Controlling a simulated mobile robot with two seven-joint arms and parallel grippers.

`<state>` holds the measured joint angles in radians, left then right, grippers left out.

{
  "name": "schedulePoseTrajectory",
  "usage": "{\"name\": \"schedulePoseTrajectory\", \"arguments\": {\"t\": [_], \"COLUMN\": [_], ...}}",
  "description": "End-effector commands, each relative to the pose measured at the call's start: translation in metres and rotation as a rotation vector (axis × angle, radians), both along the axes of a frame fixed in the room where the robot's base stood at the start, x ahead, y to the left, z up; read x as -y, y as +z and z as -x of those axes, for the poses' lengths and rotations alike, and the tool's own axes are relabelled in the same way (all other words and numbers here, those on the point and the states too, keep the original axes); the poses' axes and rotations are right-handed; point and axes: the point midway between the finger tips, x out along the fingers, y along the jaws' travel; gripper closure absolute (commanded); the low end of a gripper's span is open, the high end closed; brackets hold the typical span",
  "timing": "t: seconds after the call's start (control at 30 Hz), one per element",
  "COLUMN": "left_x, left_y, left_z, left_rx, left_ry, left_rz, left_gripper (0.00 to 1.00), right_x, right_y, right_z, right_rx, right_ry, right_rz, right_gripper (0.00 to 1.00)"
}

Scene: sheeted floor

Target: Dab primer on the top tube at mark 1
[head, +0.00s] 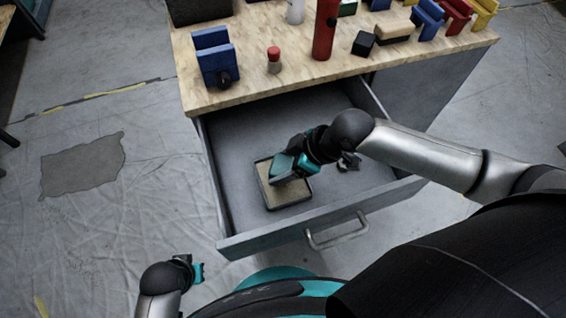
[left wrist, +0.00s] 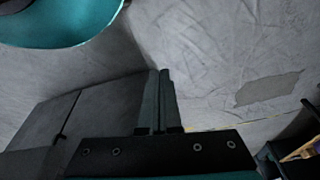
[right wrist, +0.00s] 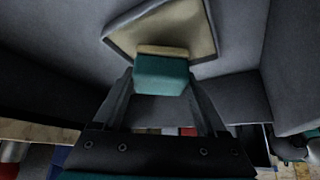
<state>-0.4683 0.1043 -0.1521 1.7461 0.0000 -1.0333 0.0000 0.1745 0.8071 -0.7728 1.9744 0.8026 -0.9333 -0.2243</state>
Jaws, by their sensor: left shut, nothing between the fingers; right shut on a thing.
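My right gripper (head: 300,160) reaches down into the open drawer, shut on a teal block with a tan underside (right wrist: 162,75). The block is at a dark-rimmed shallow tray with a tan bed (head: 294,193), which also shows in the right wrist view (right wrist: 206,45). I cannot tell whether the block touches the bed. My left gripper (head: 198,272) is low at the left, outside the drawer. Its fingers are together and empty in the left wrist view (left wrist: 160,95). No top tube or mark can be made out.
The grey drawer (head: 290,238) is pulled out under a wooden worktop (head: 300,85). On top stand a blue holder (head: 216,62), a red-capped bottle (head: 273,62), a red cylinder (head: 325,30), a black block (head: 363,43) and a brush-like block (head: 394,33).

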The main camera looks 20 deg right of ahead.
Motion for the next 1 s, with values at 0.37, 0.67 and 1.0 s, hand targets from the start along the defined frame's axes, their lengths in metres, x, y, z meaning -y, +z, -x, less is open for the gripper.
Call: {"name": "schedulePoseTrajectory", "arguments": {"t": [0.37, 0.67, 1.0], "left_x": [-0.008, -0.016, -0.029], "left_y": [-0.026, -0.045, -0.064], "left_z": [0.011, 0.023, 0.039], "left_rx": [-0.012, -0.022, -0.026], "left_ry": [-0.003, -0.005, -0.007], "left_rz": [-0.011, -0.021, -0.034], "left_gripper": [1.00, 1.00, 1.00], "right_x": [0.000, 0.000, 0.000], "right_y": [0.013, 0.022, 0.032], "right_z": [-0.001, -0.001, -0.001], "right_rx": [0.002, 0.001, 0.001], "right_ry": [0.000, -0.001, -0.001], "right_rz": [0.000, 0.000, 0.000], "right_gripper": [0.70, 0.70, 0.70]}}
